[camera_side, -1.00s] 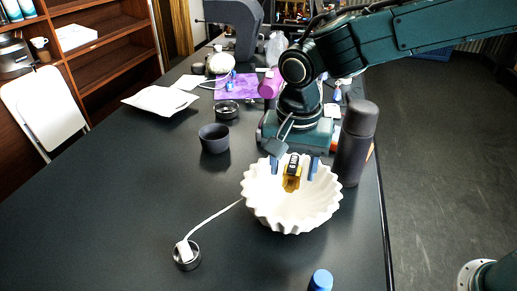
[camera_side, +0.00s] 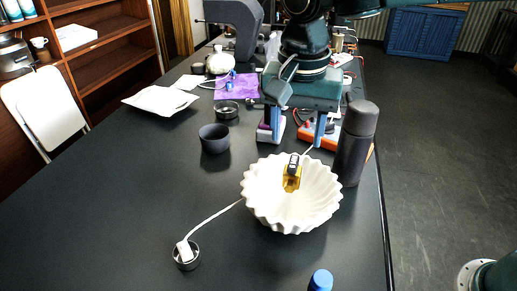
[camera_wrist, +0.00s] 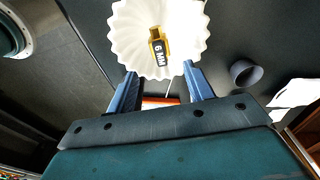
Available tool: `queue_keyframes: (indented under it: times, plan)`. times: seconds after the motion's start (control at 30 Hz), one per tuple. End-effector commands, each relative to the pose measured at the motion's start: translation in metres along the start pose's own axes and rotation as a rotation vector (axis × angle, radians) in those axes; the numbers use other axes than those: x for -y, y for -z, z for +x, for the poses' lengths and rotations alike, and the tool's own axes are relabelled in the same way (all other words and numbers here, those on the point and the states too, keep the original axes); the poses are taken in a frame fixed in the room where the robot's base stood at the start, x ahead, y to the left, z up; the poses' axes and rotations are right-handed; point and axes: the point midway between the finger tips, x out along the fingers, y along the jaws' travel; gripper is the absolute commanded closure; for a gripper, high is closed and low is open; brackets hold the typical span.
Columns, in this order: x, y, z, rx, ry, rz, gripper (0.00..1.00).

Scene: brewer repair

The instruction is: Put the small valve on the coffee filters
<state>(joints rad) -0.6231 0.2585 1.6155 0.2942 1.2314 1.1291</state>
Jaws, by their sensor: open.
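The small valve (camera_side: 292,172), yellow with a black top, lies inside the white fluted coffee filters (camera_side: 262,208) in the side view. In the wrist view the valve (camera_wrist: 158,48) shows its "6 MM" label, within the filters (camera_wrist: 133,25). My gripper (camera_side: 298,142) is open and empty, above and behind the filters, apart from the valve. In the wrist view its two blue fingers (camera_wrist: 160,76) are spread apart with nothing between them.
A dark bottle (camera_side: 356,145) stands close right of the filters. A blue-capped item (camera_side: 320,281) is at the front. An orange-and-white object (camera_side: 318,134) lies behind.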

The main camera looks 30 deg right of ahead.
Motion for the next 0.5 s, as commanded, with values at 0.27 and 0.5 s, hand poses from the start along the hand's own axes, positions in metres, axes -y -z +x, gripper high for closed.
queue_keyframes:
  times: [0.27, 0.5]
  plan:
    - [0.0, 0.0, -0.03, -0.001, 0.001, 0.0, 0.48]
    - [0.0, 0.0, -0.037, 0.001, 0.0, 0.0, 0.48]
